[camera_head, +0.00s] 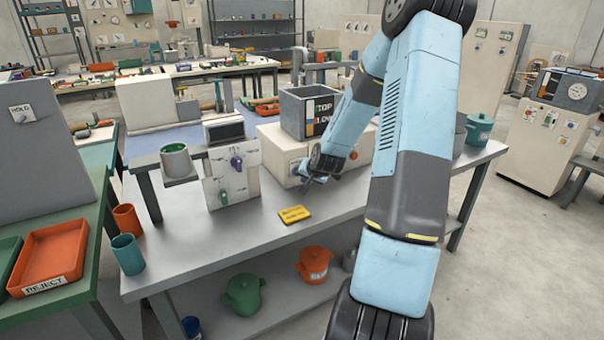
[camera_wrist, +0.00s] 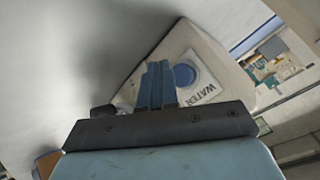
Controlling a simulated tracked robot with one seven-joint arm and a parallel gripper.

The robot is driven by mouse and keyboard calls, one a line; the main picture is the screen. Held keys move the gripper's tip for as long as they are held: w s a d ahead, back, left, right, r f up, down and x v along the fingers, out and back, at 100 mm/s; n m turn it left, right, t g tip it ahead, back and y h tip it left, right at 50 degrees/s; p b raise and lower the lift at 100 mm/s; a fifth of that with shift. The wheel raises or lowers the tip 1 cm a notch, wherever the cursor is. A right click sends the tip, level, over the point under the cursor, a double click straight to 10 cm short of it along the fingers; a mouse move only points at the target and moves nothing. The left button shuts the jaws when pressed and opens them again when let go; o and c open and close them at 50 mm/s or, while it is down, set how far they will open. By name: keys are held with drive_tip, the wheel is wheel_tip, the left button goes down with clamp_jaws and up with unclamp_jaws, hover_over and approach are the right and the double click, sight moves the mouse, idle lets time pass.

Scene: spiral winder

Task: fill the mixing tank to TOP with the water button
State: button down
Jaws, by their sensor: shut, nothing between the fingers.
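The mixing tank (camera_head: 291,112) is a dark open box on a cream machine body (camera_head: 272,150). A TOP mark (camera_head: 323,105) is on its front, with a second mark lower down. I cannot tell the water level. In the wrist view the blue round water button (camera_wrist: 185,75) sits on a pale panel beside a WATER label (camera_wrist: 203,94). My gripper (camera_wrist: 158,66) is shut and empty, its fingertips just left of the button and partly overlapping it. I cannot tell whether they touch. In the head view my gripper (camera_head: 306,183) is low at the machine's front, and the button is hidden.
A yellow sign (camera_head: 294,214) lies on the grey bench (camera_head: 245,235) in front of the machine. A red button (camera_head: 353,155) is on the machine's right. Bare bench lies around the sign.

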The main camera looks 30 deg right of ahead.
drive_tip(key=shift+w, duration=0.65)
drive_tip(key=shift+w, duration=0.15)
idle(1.6)
drive_tip(key=shift+w, duration=0.2)
drive_tip(key=shift+w, duration=0.45)
idle(4.9)
